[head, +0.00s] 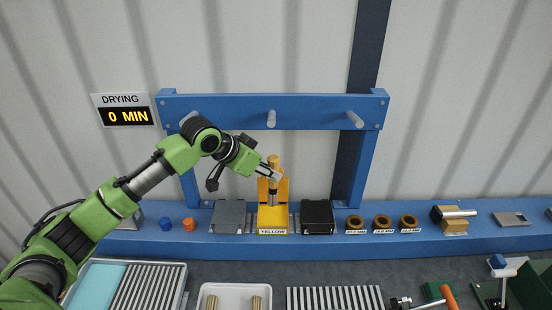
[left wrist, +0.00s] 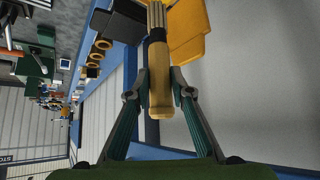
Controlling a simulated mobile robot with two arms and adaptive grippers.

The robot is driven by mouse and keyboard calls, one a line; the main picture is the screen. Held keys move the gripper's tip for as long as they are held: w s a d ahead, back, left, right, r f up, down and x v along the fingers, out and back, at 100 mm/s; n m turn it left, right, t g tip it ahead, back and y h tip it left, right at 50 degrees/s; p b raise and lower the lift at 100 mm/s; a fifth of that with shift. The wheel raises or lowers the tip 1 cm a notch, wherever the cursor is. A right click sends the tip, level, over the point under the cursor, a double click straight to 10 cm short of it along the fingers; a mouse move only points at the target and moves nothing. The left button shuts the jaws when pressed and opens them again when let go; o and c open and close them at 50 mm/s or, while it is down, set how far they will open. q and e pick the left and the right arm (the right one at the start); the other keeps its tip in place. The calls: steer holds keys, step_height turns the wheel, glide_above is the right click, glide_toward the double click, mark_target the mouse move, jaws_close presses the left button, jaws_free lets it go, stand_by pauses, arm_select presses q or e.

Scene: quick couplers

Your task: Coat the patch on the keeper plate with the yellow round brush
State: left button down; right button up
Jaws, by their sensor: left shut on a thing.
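The yellow round brush (head: 273,162) stands upright at the yellow holder (head: 283,188) marked YELLOW, its bristles hidden low in the holder. My left gripper (head: 272,173) is shut on its handle. In the left wrist view, the fingers (left wrist: 160,92) close on both sides of the tan brush handle (left wrist: 160,75), and the metal ferrule (left wrist: 156,16) points to the yellow holder (left wrist: 190,30). A small grey plate (head: 511,218) lies at the right of the blue shelf; I cannot tell if it is the keeper plate, and no patch is clear. My right gripper is not in view.
A grey block (head: 230,214) and a black block (head: 318,215) flank the holder. Several brown rings (head: 382,222) lie right of it. A blue frame with pegs (head: 271,117) stands behind. The sign (head: 126,110) reads DRYING 0 MIN. Trays (head: 233,288) stand in front.

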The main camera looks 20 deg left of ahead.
mark_target(269, 187)
arm_select(q)
steer(key=shift+w+n+t, duration=0.3)
steer(key=shift+w+n, duration=0.1)
steer(key=shift+w, duration=0.05)
steer(key=shift+s+a, duration=0.2)
steer(key=shift+a, duration=0.05)
steer(key=shift+f+b, duration=0.3)
steer(key=shift+f, duration=0.9)
steer(key=shift+f+b, duration=0.45)
steer(key=shift+f, duration=1.3)
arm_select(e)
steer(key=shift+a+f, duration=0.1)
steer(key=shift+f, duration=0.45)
arm_select(q)
steer(key=shift+f, duration=0.55)
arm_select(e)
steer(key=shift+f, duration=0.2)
arm_select(q)
steer(key=shift+s+f, duration=0.1)
steer(key=shift+f, duration=0.05)
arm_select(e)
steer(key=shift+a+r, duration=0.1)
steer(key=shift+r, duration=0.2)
